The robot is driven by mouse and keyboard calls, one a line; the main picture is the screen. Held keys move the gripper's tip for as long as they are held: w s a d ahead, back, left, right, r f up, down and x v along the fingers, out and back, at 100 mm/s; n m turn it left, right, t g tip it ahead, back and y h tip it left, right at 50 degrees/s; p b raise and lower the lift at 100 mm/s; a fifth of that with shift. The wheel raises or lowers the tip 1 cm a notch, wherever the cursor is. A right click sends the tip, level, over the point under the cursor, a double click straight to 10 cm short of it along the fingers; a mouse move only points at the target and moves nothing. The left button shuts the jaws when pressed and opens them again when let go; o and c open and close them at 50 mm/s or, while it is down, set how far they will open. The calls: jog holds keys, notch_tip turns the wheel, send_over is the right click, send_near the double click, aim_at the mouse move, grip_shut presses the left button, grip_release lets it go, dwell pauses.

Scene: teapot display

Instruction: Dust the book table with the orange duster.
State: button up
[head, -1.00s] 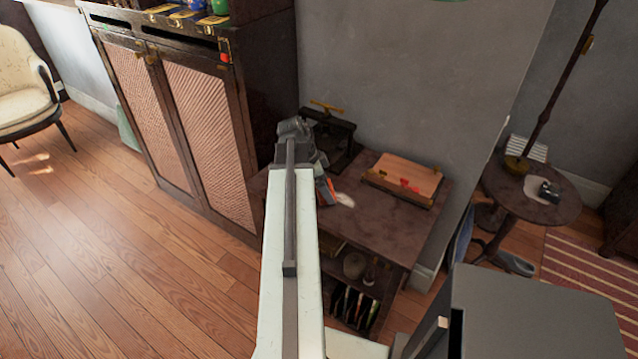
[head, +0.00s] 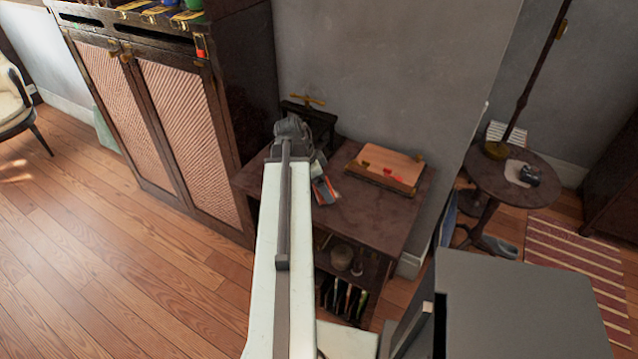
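The book table (head: 372,222) is a dark brown low table with open shelves below, right of the tall cabinet. My arm reaches over its left part. My gripper (head: 322,186) is low over the tabletop, small and partly hidden by my arm. A small orange piece (head: 326,190) shows at the gripper's end, which fits the orange duster. Its shape and any duster head are too small to make out. I cannot tell whether the fingers are closed on it, or whether it touches the tabletop.
A slanted wooden stand (head: 388,166) with red bits sits on the tabletop's back right. A dark press-like object (head: 312,118) with a brass handle stands at the back. The tall cabinet (head: 165,120) is close on the left. A round side table (head: 500,178) stands at right.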

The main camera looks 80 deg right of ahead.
jog(key=shift+s+a+f, duration=0.1)
jog(key=shift+s+a, duration=0.1)
jog(key=shift+s, duration=0.4)
jog(key=shift+s+a, duration=0.2)
jog(key=shift+s, duration=0.4)
jog(key=shift+w+d, duration=0.3)
jog(key=shift+w, duration=0.8)
jog(key=shift+w+d, duration=0.3)
jog(key=shift+w, duration=0.85)
jog(key=shift+w+d, duration=0.3)
jog(key=shift+w, duration=0.8)
jog(key=shift+w+d, duration=0.3)
jog(key=shift+w, duration=0.8)
jog(key=shift+w+d, duration=0.35)
jog(key=shift+w, duration=0.8)
jog(key=shift+w+d, duration=0.3)
jog(key=shift+w, duration=0.8)
notch_tip(320, 180, up, 6)
jog(key=p, duration=0.6)
